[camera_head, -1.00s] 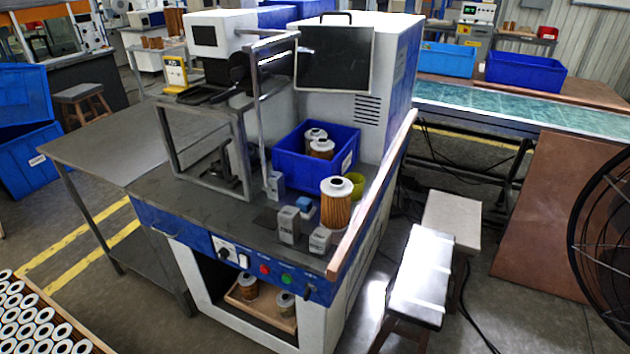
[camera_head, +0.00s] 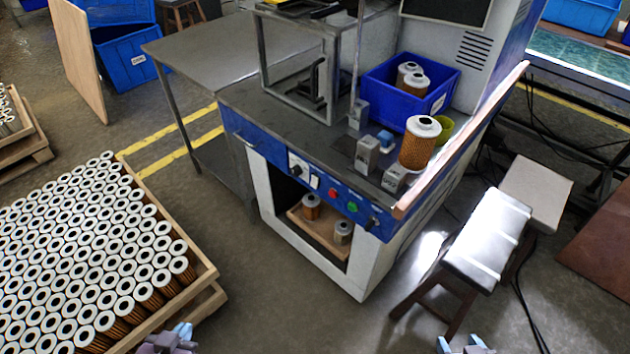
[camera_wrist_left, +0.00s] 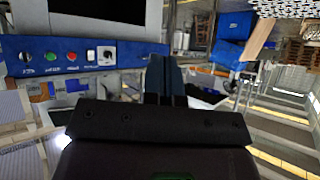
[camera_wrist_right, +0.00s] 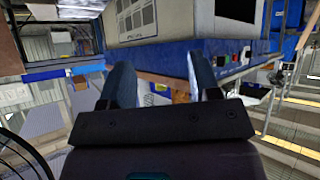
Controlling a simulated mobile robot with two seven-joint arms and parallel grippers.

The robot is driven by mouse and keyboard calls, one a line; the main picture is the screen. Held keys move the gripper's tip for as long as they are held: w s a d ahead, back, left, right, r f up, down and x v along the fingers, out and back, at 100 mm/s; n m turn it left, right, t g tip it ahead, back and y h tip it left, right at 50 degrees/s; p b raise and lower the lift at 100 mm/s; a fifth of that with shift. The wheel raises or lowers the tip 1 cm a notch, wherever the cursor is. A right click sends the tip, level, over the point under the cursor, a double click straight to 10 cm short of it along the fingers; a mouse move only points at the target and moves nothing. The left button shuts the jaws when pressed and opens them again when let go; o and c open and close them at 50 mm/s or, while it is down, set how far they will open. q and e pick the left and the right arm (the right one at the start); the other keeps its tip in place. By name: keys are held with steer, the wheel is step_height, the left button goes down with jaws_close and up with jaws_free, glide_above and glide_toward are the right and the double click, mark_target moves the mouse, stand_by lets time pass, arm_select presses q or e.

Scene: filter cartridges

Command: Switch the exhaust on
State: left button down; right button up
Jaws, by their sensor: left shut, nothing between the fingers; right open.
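The blue control panel (camera_head: 340,200) runs along the front of the workstation. From left to right it carries a dark dial on a white plate (camera_head: 298,165), a small white switch (camera_head: 315,182), a red button (camera_head: 332,194), a green button (camera_head: 352,206) and a black knob (camera_head: 373,222). Their labels are too small to read. The left wrist view shows the panel (camera_wrist_left: 130,57) in reverse order. My left gripper (camera_head: 168,342) is low at the bottom edge, shut and empty (camera_wrist_left: 166,80). My right gripper (camera_head: 466,346) is open and empty (camera_wrist_right: 163,85). Both are apart from the panel.
A crate of filter cartridges (camera_head: 205,275) stands on the floor at left. A stool (camera_head: 490,235) stands right of the workstation. One cartridge (camera_head: 420,142) and a blue bin (camera_head: 375,85) sit on the worktop. The floor before the workstation is clear.

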steer(key=shift+w+r, duration=0.1)
steer(key=shift+w, duration=0.15)
